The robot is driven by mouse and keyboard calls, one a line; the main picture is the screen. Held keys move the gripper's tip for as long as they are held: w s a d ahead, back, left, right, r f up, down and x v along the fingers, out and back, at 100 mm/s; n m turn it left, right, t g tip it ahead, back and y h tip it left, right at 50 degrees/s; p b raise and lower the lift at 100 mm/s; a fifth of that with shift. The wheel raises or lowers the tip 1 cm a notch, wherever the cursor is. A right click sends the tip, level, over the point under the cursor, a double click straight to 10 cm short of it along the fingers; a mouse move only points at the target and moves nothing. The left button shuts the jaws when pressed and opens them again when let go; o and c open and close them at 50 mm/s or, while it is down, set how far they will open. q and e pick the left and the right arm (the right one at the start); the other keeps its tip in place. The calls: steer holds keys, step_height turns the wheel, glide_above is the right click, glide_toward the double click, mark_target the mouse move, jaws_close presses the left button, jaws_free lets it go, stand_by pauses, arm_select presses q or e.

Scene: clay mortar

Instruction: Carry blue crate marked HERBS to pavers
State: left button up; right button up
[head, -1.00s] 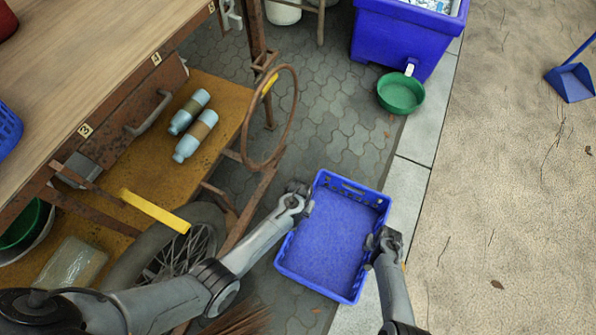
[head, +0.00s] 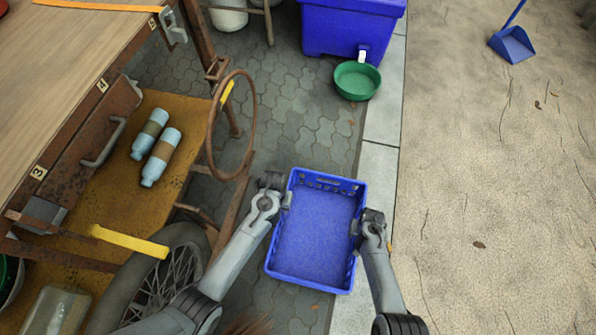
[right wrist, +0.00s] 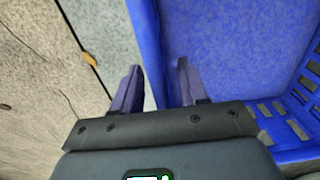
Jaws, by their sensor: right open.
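A blue crate (head: 313,232), empty with slotted end walls, is in the middle of the head view, between my two grippers. No HERBS marking is readable. The grey pavers (head: 285,125) lie around and behind it; whether it rests on them or hangs above is unclear. My left gripper (head: 284,192) is at its left wall; its fingers are too small to judge. My right gripper (head: 357,228) is at its right wall. In the right wrist view its fingers (right wrist: 158,88) are open, one on each side of the crate wall (right wrist: 152,45).
A workbench (head: 60,65) with a rusty wheel ring (head: 212,130), a tyre (head: 190,240) and two bottles (head: 160,155) stands left. A green bowl (head: 356,82) and blue bin (head: 350,28) are behind. Pale slabs (head: 378,180) and open sandy ground (head: 490,190) lie right.

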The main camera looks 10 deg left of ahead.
step_height(320, 180, up, 10)
steer(key=shift+s+r, duration=0.1)
stand_by(0.4)
arm_select(q)
steer(key=shift+s, duration=0.1)
stand_by(0.4)
